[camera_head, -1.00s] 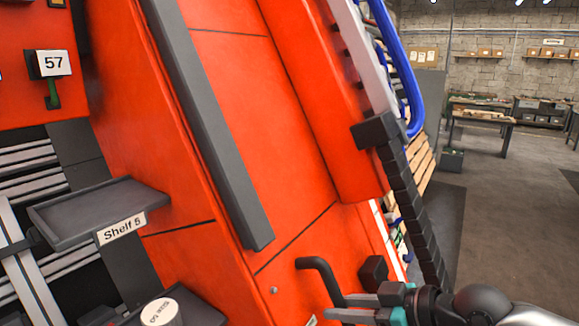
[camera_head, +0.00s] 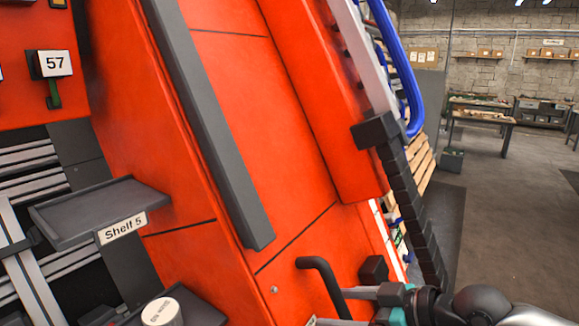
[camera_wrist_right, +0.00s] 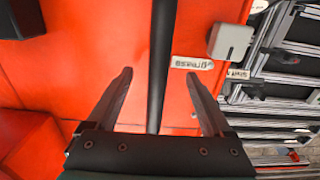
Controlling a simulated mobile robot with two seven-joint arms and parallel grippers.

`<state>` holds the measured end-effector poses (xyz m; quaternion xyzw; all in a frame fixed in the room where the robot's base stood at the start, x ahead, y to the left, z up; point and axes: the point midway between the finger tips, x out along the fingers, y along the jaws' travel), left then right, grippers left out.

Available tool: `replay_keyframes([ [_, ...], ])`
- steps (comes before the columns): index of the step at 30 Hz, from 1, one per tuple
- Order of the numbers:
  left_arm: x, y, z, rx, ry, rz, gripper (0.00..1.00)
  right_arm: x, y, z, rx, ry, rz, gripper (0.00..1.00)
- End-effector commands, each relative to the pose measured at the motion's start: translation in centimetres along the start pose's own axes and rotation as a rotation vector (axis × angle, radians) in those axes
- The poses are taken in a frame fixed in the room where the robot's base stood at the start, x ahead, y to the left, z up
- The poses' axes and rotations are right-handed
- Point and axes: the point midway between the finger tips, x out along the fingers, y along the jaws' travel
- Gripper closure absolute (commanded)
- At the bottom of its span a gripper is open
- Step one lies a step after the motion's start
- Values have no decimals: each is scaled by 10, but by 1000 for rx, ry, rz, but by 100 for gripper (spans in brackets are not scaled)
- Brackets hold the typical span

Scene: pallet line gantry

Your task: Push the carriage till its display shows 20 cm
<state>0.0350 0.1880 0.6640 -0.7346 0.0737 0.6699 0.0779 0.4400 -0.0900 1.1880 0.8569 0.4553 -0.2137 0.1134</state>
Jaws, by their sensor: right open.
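A black bent handle (camera_head: 322,280) stands out from the orange-red panel (camera_head: 290,150) at the bottom of the head view. My right gripper (camera_head: 334,308) is open at the handle, with its fingers on either side of the bar. In the right wrist view the same dark bar (camera_wrist_right: 160,60) runs between the spread fingers of my right gripper (camera_wrist_right: 159,78), with gaps on both sides. I cannot tell which part is the carriage, and no display reading in cm is legible. My left gripper is not in view.
A white round piece (camera_head: 160,312) is at bottom left. A black cable chain (camera_head: 415,215) hangs right of the panel. Open floor (camera_head: 520,230) lies at right.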

Motion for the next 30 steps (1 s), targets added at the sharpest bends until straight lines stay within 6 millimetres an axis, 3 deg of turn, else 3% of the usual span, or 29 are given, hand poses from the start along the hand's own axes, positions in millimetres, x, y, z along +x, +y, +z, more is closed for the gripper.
replay_keyframes([
  [7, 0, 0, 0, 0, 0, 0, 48, -7, 1, 1, -1, -2, 3, 15],
  [30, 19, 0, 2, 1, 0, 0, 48, -84, 1, 3, 0, -3, 3, 15],
])
